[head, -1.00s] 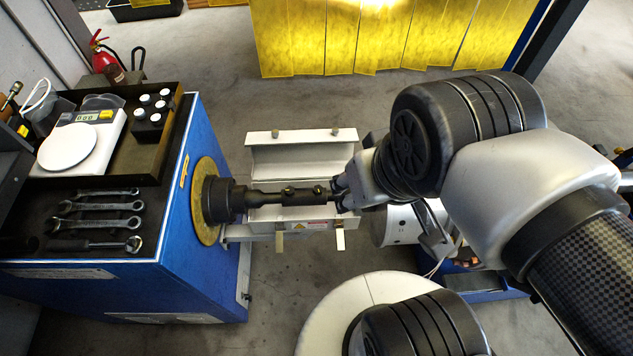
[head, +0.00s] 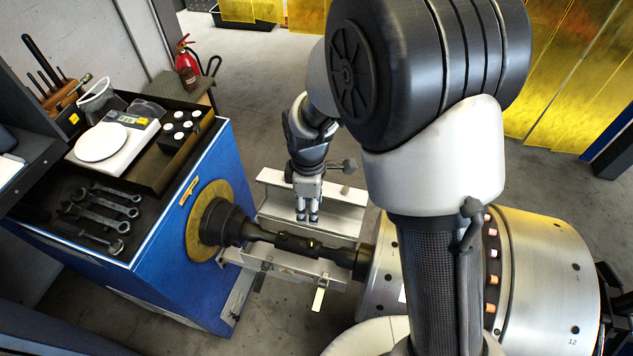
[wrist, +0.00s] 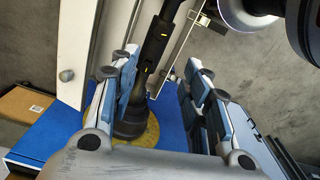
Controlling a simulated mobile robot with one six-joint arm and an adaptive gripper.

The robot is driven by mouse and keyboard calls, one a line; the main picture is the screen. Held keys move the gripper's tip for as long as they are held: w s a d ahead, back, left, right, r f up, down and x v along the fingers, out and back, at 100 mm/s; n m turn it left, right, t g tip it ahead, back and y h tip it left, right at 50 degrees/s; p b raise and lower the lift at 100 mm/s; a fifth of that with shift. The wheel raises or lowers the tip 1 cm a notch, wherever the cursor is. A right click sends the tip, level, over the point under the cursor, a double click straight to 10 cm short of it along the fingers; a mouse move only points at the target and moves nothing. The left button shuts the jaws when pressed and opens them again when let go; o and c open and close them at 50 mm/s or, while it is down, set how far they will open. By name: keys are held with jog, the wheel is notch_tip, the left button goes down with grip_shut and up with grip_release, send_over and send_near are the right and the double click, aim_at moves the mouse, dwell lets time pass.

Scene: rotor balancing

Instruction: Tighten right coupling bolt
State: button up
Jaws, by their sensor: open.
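The coupling (head: 297,244) is a dark sleeve on the dark shaft between the blue machine's spindle (head: 225,224) and the large silver rotor (head: 545,265). Small yellowish marks show on it, but I cannot make out the right bolt clearly. My gripper (head: 307,217) points down over the open guard trough, beside the coupling on its far side in the head view. In the wrist view my gripper (wrist: 163,78) is open with nothing between its fingers. The coupling (wrist: 156,45) shows beyond the fingertips, apart from them.
Several wrenches (head: 100,205) lie on the blue cabinet (head: 185,250), beside a scale (head: 115,138) and a block of white-topped weights (head: 182,127). The guard trough (head: 335,212) lies open behind the shaft. My arm covers part of the rotor.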

aim_at(310, 242)
notch_tip(310, 242, down, 18)
jog(key=b, duration=0.5)
jog(key=shift+a+f, duration=0.1)
jog(key=shift+c, duration=0.3)
grip_shut()
